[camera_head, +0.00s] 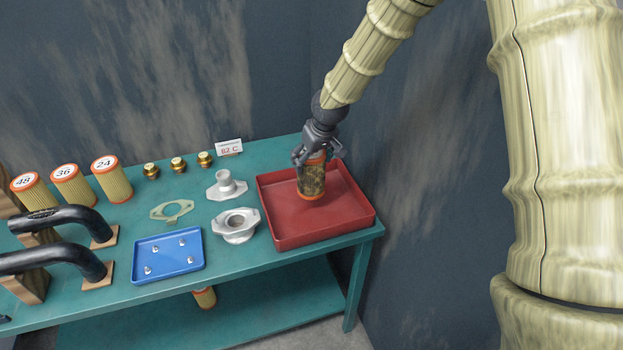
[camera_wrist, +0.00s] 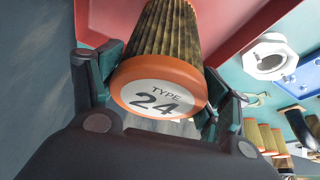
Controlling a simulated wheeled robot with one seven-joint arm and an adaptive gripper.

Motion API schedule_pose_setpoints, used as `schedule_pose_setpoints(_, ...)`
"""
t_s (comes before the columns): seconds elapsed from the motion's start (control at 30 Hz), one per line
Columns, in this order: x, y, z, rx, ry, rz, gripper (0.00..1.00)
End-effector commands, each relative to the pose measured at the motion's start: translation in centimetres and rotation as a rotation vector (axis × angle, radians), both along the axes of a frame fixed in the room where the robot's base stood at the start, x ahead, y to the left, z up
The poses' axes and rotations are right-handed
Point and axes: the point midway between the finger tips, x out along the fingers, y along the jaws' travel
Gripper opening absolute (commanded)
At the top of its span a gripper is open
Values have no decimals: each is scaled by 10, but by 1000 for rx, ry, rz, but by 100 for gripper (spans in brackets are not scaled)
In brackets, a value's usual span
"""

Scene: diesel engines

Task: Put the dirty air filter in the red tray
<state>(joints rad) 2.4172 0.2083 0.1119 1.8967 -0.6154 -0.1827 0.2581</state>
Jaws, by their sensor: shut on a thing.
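The dirty air filter (camera_head: 312,180) is a cylinder with dark, stained pleats and orange end rings. Its top cap reads "TYPE 24" in the wrist view (camera_wrist: 160,98). My gripper (camera_head: 317,153) is shut on its upper end and holds it upright. The red tray (camera_head: 290,236) stands at the right end of the green bench. The filter is over the tray's inside, its lower end at or close to the tray floor; I cannot tell whether it touches. The tray's red surface also shows behind the filter in the wrist view (camera_wrist: 225,25).
Clean filters marked 48 (camera_head: 35,193), 36 (camera_head: 73,187) and 24 (camera_head: 112,180) stand at the left. A blue tray (camera_head: 168,262) with small fasteners, metal housings (camera_head: 236,225), a gasket (camera_head: 172,210) and black hoses (camera_head: 60,257) share the bench. A wall stands close behind.

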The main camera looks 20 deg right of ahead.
Motion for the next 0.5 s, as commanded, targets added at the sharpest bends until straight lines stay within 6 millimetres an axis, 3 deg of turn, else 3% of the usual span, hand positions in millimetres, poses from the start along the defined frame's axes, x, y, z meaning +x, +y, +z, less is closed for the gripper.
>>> schedule_pose_setpoints(0.5,0,1,-36,-1,1,1,27)
